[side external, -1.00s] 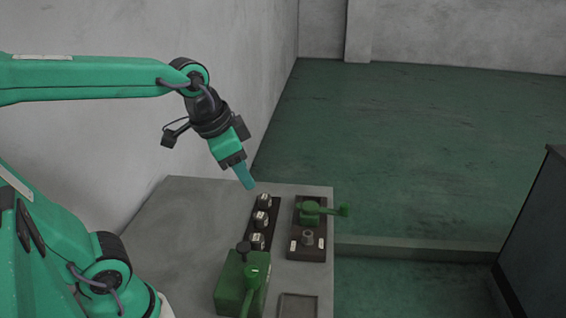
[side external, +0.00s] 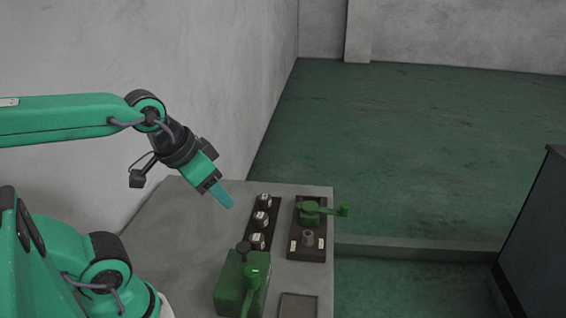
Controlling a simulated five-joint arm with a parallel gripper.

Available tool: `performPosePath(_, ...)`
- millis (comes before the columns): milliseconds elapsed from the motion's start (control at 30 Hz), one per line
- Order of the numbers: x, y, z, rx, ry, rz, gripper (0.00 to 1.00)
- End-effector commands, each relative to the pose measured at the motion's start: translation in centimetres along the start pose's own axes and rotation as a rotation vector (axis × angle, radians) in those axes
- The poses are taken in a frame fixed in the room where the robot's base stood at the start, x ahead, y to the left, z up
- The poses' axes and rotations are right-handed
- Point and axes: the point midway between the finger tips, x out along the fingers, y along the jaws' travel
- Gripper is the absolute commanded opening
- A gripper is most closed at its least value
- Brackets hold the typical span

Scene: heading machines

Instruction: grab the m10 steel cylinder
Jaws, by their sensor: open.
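My gripper (side external: 223,196) has teal fingers and hangs tilted down to the right above the grey table, left of a dark rack (side external: 262,222). It is open, and no object shows between its fingers. The rack holds several short steel cylinders in a row: a far one (side external: 264,200), a middle one (side external: 261,218) and a near one (side external: 257,240). Each has a pale label too small to read, so I cannot tell which is the m10. My gripper is apart from all of them.
A dark plate (side external: 309,252) right of the rack carries a green lever device (side external: 312,210) and a grey ring-like part (side external: 308,238). A green machine with a lever (side external: 240,282) stands in front. A shallow dark tray (side external: 298,305) lies at the near edge. The table's left part is clear.

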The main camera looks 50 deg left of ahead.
Motion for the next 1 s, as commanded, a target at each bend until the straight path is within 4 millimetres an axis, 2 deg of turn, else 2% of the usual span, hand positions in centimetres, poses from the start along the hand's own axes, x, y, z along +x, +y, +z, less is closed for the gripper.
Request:
performPosePath(100, 0.0, 0.0, 0.0, 0.001, 0.000, 0.000, 0.45)
performPosePath(200, 0.0, 0.0, 0.0, 0.001, 0.000, 0.000, 0.61)
performPosePath(667, 0.2, -0.2, -0.5, 0.003, -0.014, -0.004, 0.61)
performPosePath(1000, 2.4, -1.7, -3.3, 0.021, -0.104, -0.023, 0.61)
